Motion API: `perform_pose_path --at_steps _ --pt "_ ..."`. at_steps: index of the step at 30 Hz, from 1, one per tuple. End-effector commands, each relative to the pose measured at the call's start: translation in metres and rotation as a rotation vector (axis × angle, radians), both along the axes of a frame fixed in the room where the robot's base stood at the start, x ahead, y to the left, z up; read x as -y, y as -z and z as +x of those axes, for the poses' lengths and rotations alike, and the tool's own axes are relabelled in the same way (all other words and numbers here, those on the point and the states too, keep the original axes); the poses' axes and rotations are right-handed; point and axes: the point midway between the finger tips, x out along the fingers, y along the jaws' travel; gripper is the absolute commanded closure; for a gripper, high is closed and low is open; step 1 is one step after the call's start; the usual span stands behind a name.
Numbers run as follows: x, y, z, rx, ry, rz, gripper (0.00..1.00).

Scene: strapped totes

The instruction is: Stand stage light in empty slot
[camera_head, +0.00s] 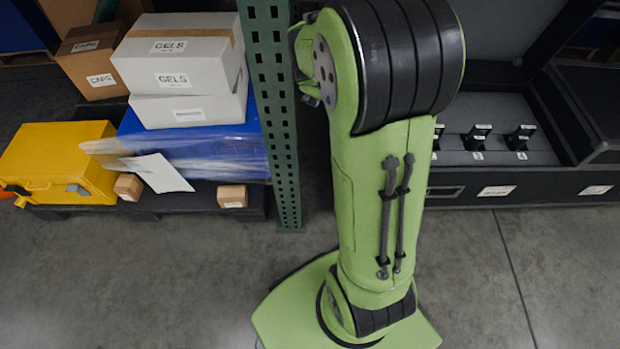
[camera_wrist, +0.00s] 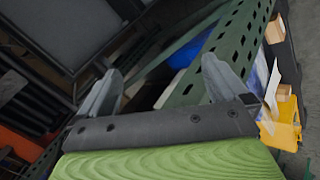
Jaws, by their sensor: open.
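An open black case (camera_head: 445,192) stands on the floor at the right in the head view. Several small black upright fixtures, possibly the stage lights (camera_head: 478,137), stand in a row on its grey insert, each with a small white label at its foot. My arm hides the left part of the case, and I cannot make out an empty slot. My gripper (camera_wrist: 163,78) shows in the wrist view with its two grey fingers wide apart and nothing between them. It is tilted toward the green upright and dark shapes. The gripper is hidden in the head view.
A green perforated rack upright (camera_head: 277,110) stands left of my arm. Left of it a dark pallet holds white GELS boxes (camera_head: 180,60), brown CAPS boxes (camera_head: 101,75), a blue wrapped tote (camera_head: 215,148) and a yellow case (camera_head: 55,160). Floor in front is clear.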

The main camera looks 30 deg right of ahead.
Motion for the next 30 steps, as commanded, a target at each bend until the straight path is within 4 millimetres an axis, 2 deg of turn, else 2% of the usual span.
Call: perform_pose_path --at_steps 1,3,5,6,9,12,13,16,25,28,30 --pt "-0.029 -0.024 -0.020 0.044 0.028 0.093 0.00" --pt "-0.069 -0.045 -0.054 0.077 0.078 0.237 0.00" --pt "-0.100 -0.058 -0.088 0.089 0.119 0.352 0.00" --pt "-0.120 -0.065 -0.112 0.090 0.147 0.420 0.00" --pt "-0.157 -0.070 -0.171 0.076 0.210 0.558 0.00" --pt "-0.178 -0.066 -0.215 0.052 0.261 0.636 0.00" --pt "-0.181 -0.064 -0.224 0.046 0.274 0.650 0.00" --pt "-0.187 -0.061 -0.239 0.033 0.299 0.674 0.00" --pt "-0.187 -0.064 -0.240 0.033 0.304 0.676 0.00" --pt "-0.187 -0.080 -0.240 0.033 0.304 0.676 0.00" --pt "-0.187 -0.100 -0.240 0.033 0.304 0.675 0.00"
